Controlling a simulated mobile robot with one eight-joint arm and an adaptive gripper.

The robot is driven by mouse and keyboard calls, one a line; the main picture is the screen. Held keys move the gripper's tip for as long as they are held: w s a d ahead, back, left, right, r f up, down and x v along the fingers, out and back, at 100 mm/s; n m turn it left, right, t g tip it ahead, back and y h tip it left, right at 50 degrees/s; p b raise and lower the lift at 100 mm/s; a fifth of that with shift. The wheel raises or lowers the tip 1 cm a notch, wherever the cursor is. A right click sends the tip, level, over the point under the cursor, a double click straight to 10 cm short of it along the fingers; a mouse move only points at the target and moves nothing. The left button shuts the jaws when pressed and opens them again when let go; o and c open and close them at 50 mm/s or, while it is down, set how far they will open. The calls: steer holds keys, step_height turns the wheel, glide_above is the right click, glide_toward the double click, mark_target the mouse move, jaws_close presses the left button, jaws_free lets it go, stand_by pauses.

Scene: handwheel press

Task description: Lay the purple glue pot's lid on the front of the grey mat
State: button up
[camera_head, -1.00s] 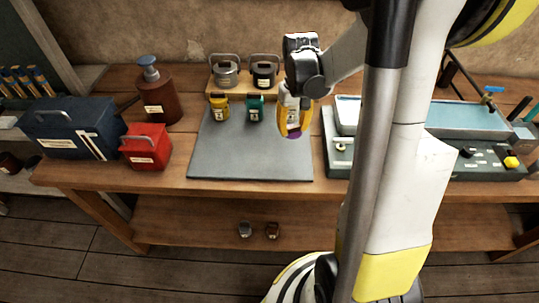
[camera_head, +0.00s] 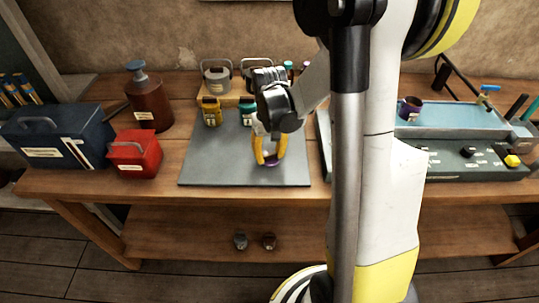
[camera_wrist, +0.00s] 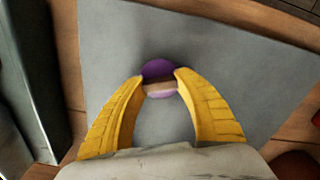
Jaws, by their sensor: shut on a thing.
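The purple lid (camera_wrist: 159,79) is a small round disc with a tan band across it in the wrist view. My gripper (camera_wrist: 160,84) is shut on it, with a yellow fingertip on each side. In the head view the lid (camera_head: 271,161) shows as a purple patch between the fingertips of my gripper (camera_head: 271,158), over the front part of the grey mat (camera_head: 215,170). I cannot tell whether the lid touches the mat. The purple pot (camera_head: 410,108) stands on the blue-topped press bed at the right, its dark opening facing up.
Yellow (camera_head: 211,112) and green (camera_head: 248,115) pots stand at the mat's back edge, with lidded metal pots on a wooden block behind. A red box (camera_head: 135,154), a navy toolbox (camera_head: 58,138) and a brown pump bottle (camera_head: 149,100) stand left. The mat's front left is clear.

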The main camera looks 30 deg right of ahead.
mark_target(270, 154)
steer(key=o, duration=1)
steer(key=shift+f, duration=0.1)
step_height(270, 154, up, 12)
steer(key=p, duration=0.5)
steer(key=s+a+r+t, duration=0.2)
steer(key=s+a+r, duration=0.1)
steer(key=a, duration=0.1)
steer(key=s+a+r+n+t, duration=0.1)
steer(key=s+a+r+t, duration=0.1)
steer(key=s+a+r, duration=0.1)
steer(key=s+a+r+n+t, duration=0.1)
steer(key=s+a+r+t, duration=0.2)
steer(key=s+a, duration=0.2)
steer(key=shift+a+r, duration=0.15)
steer(key=shift+a, duration=0.6)
steer(key=shift+w, duration=0.1)
